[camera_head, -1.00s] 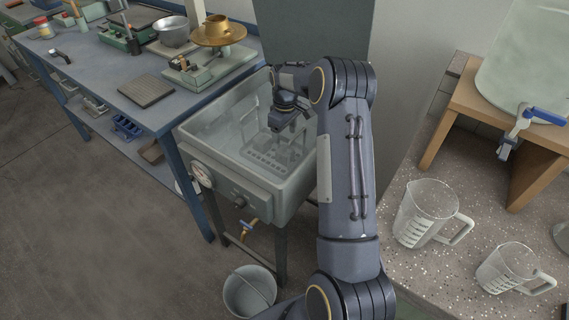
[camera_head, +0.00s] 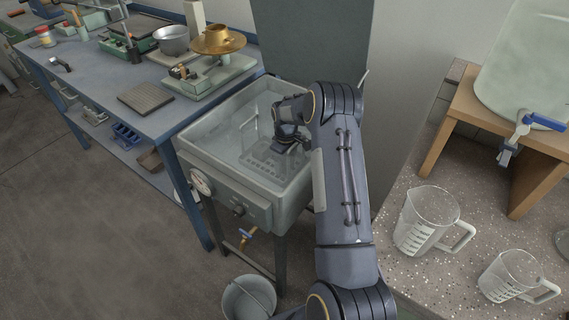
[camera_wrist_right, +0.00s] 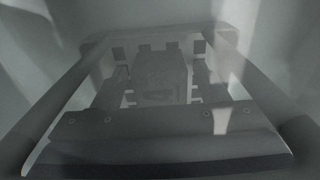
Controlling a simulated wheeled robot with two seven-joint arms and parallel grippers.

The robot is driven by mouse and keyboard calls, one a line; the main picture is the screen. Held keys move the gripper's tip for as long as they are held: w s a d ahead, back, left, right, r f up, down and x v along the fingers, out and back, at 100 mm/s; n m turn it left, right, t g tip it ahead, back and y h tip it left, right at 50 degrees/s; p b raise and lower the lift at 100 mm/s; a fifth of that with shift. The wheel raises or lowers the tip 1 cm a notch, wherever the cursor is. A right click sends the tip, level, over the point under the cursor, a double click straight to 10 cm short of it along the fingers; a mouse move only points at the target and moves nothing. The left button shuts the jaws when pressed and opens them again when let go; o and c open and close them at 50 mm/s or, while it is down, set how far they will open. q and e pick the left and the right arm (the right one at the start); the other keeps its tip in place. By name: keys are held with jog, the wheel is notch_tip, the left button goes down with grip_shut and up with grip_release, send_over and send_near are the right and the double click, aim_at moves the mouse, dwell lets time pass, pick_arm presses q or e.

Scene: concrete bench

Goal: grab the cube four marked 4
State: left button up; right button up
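My right gripper (camera_head: 284,148) reaches down into a grey open tank (camera_head: 256,189), over a rack (camera_head: 255,160) at its bottom. In the right wrist view, a blurred grey block (camera_wrist_right: 160,76) stands between the two fingers of the right gripper (camera_wrist_right: 160,88). Gaps show on both sides of the block, so the gripper looks open around it. No number can be read on the block, and I cannot tell whether it is the cube marked 4. My left gripper is out of view.
Tank walls surround the right gripper. A blue-framed bench (camera_head: 105,75) with a scale (camera_head: 205,78) stands to the left. On the right are a speckled counter (camera_head: 455,270), measuring jugs (camera_head: 425,222) and a wooden stand (camera_head: 530,180). A bucket (camera_head: 248,300) stands below the tank.

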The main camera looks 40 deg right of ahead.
jog(key=c, duration=1.1)
